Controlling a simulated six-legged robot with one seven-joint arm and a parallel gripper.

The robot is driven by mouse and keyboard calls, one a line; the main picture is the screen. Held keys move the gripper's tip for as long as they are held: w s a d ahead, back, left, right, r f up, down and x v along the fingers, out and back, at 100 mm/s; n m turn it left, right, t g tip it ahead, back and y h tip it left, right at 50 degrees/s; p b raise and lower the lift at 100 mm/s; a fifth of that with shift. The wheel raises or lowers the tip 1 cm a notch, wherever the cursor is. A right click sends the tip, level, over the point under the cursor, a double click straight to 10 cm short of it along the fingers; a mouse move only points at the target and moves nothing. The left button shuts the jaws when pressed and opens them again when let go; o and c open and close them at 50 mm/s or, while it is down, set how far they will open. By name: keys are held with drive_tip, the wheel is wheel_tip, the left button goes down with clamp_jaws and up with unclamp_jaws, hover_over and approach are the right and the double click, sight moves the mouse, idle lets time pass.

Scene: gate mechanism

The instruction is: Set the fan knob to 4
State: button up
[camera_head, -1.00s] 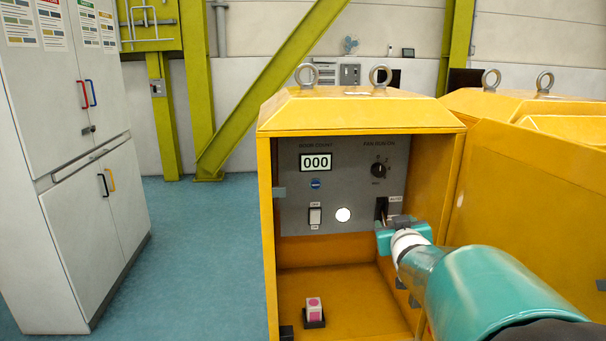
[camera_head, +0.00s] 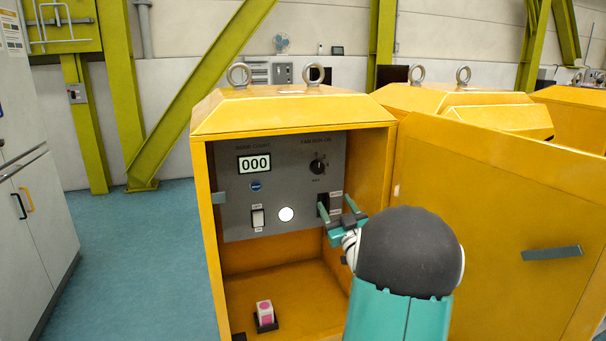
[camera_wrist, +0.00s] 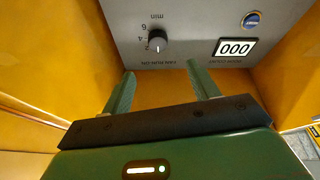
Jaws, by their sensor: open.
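The fan knob (camera_head: 318,168) is a small black dial under the fan run-on label, at the upper right of the grey panel (camera_head: 284,210). In the wrist view the knob (camera_wrist: 158,42) shows upside down, with numbers along its left side. A white mark on it points toward the bottom of that picture; the number it meets is too small to read surely. My gripper (camera_head: 336,207) is open and empty, below and slightly right of the knob in the head view. In the wrist view its green fingers (camera_wrist: 161,68) stand apart, short of the knob.
The panel sits inside a yellow cabinet (camera_head: 203,230) with its door (camera_head: 490,220) open at right. A counter reading 000 (camera_head: 254,164), a rocker switch (camera_head: 257,218) and a white round light (camera_head: 286,214) are left of my gripper. A pink-and-white block (camera_head: 264,312) stands on the cabinet floor.

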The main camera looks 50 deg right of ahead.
sight(319, 169)
drive_tip(key=x, duration=1.3)
drive_tip(key=shift+d+r, duration=0.3)
drive_tip(key=c, duration=1)
